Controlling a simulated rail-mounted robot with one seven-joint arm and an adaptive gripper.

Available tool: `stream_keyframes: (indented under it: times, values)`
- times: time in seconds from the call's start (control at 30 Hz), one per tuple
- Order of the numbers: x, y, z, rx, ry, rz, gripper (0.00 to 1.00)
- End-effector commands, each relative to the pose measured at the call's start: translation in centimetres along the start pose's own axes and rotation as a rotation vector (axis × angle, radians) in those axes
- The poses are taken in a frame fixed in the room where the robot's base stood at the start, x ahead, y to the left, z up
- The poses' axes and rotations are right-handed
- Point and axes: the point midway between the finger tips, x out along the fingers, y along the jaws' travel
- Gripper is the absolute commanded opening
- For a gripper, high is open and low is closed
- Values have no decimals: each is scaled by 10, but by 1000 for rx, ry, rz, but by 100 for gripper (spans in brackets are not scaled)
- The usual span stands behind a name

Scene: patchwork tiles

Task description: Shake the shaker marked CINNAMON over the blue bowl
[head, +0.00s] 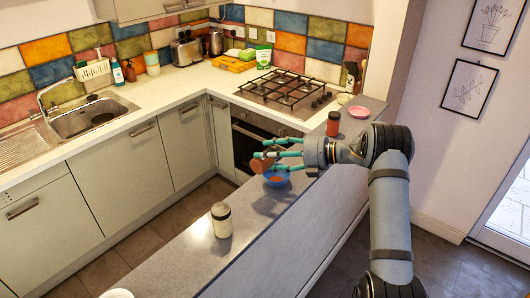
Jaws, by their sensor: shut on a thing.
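My gripper (272,155) reaches left from the arm over the grey counter, its teal fingers shut on an orange-brown shaker (260,164). The shaker looks tilted and is partly hidden by the fingers; no marking on it can be read. The blue bowl (287,180) stands on the counter just below the gripper, with something orange showing inside. The held shaker is above the bowl and a little to its left in the picture.
A cream shaker with a dark lid (221,221) stands nearer on the counter (180,262). A red jar with a dark lid (333,125) and a pink bowl (359,112) stand behind the gripper. A gas hob (285,90) lies beyond.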

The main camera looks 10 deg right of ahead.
Motion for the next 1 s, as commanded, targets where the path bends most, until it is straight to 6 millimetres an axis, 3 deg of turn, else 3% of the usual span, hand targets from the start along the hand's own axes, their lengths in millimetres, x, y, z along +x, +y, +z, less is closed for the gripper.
stream_keyframes:
  times: [0.6, 1.0]
  values:
    - [-3, 16, -7, -383, -86, -146, 23]
    - [-6, 25, -8, -490, -122, -190, 23]
